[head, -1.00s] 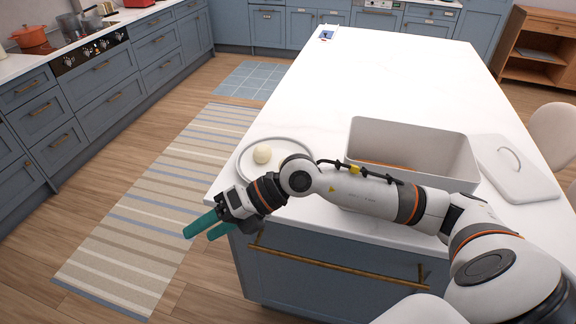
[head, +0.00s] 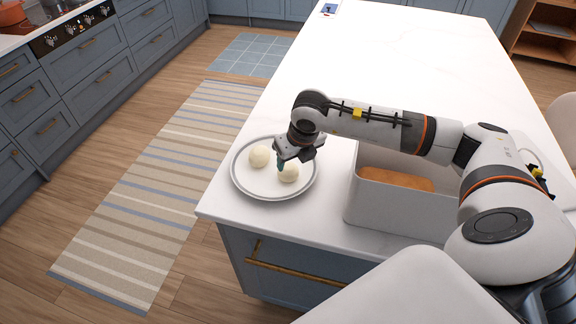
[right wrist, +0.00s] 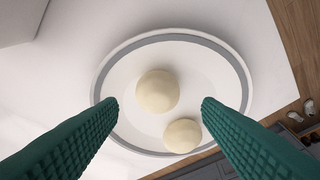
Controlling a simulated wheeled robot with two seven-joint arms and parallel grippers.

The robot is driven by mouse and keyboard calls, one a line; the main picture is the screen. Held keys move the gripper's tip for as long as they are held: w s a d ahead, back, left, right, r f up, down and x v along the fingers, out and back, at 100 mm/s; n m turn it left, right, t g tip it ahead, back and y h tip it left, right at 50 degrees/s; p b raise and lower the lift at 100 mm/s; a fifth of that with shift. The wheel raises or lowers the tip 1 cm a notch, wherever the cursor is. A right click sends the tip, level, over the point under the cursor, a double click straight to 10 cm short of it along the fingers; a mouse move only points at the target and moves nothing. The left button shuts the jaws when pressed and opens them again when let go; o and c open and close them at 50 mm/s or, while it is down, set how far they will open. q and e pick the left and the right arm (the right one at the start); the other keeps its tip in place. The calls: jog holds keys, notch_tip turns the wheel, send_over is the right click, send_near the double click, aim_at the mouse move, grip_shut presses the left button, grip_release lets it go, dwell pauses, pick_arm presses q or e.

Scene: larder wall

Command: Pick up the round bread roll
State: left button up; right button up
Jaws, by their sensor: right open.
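Two pale, round roll-like balls lie on a round grey-rimmed plate (head: 240,182) at the near left corner of the white counter. One roll (head: 259,156) is on the plate's left side. The other roll (head: 288,173) is at its right, partly hidden by my right gripper (head: 284,166). In the right wrist view, the green fingers are open, with the nearer-to-centre roll (right wrist: 157,90) a little beyond the gap between their tips. The second roll (right wrist: 183,135) shows lower, between the fingers. Neither roll is visibly gripped. My left gripper is not in view.
A white open bin (head: 385,212) with a brown loaf-like thing (head: 396,179) in it stands right of the plate. My right arm passes over the bin. The counter (head: 400,60) is largely clear toward the back. A striped rug (head: 150,200) lies on the floor at left.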

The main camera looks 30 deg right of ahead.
aim_at(290, 168)
jog(key=shift+x, duration=1.15)
jog(key=shift+w+d+f+p, duration=0.2)
jog(key=shift+w+f+p, duration=0.05)
jog(key=shift+f+p, duration=0.05)
jog(key=p+x, duration=0.2)
jog(key=x, duration=0.2)
jog(key=shift+w, duration=0.15)
jog(key=shift+w+f, duration=0.15)
jog(key=shift+f, duration=0.35)
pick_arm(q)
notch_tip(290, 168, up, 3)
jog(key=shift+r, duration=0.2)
pick_arm(e)
jog(key=c, duration=0.6)
